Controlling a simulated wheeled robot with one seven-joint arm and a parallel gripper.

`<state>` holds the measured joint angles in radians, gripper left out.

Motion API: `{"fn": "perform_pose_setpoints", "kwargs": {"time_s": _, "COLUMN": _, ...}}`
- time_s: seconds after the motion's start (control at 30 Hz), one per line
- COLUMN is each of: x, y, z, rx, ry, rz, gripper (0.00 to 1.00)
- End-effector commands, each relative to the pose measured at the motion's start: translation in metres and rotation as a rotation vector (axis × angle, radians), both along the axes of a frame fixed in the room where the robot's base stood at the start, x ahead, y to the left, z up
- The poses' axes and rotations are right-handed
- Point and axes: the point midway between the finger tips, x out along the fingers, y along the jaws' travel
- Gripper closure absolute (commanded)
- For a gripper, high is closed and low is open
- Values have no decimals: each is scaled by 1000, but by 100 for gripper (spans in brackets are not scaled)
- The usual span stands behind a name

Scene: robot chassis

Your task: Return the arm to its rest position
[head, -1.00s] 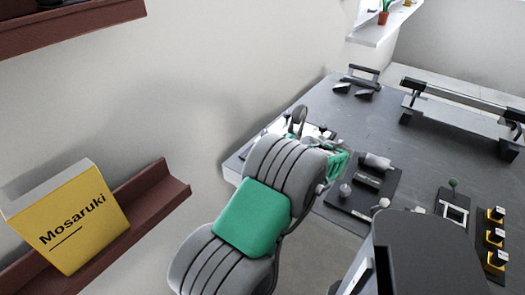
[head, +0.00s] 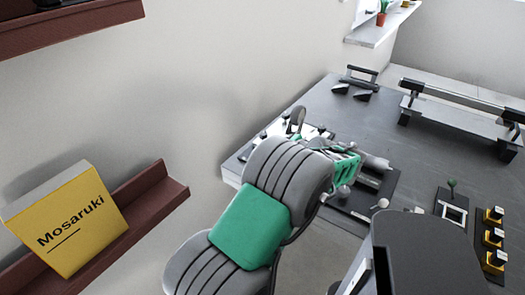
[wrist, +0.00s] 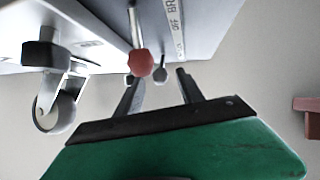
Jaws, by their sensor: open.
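My arm reaches up from the bottom of the head view, with its grey links and green pad in front of the table's near left corner. My gripper's green body shows at the arm's end in the head view, but its fingertips are not clear there. In the wrist view my gripper (wrist: 158,84) shows two dark fingers spread apart with nothing held between them. A red knob (wrist: 140,63) on a rod and a smaller grey knob (wrist: 160,73) appear beyond the fingers. I cannot tell whether a finger touches either knob.
The dark table (head: 375,125) carries a panel with levers (head: 380,185), a black handle (head: 360,80), a long rail fixture (head: 465,110) and yellow-black switches (head: 494,238). A yellow box (head: 68,220) stands on a brown shelf (head: 160,195) at left. A wheel (wrist: 56,112) shows in the wrist view.

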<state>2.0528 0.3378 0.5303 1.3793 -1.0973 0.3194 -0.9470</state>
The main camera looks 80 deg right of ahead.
Motion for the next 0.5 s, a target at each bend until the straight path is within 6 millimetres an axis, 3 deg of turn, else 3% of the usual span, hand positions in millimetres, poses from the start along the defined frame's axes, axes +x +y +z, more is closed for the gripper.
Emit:
{"fn": "perform_pose_setpoints", "kwargs": {"time_s": 0.2, "x": -24, "y": 18, "z": 18, "rx": 1, "ry": 0, "rz": -2, "gripper": 55}}
{"fn": "perform_pose_setpoints", "kwargs": {"time_s": 0.5, "x": -26, "y": 20, "z": 20, "rx": 1, "ry": 0, "rz": 1, "gripper": 55}}
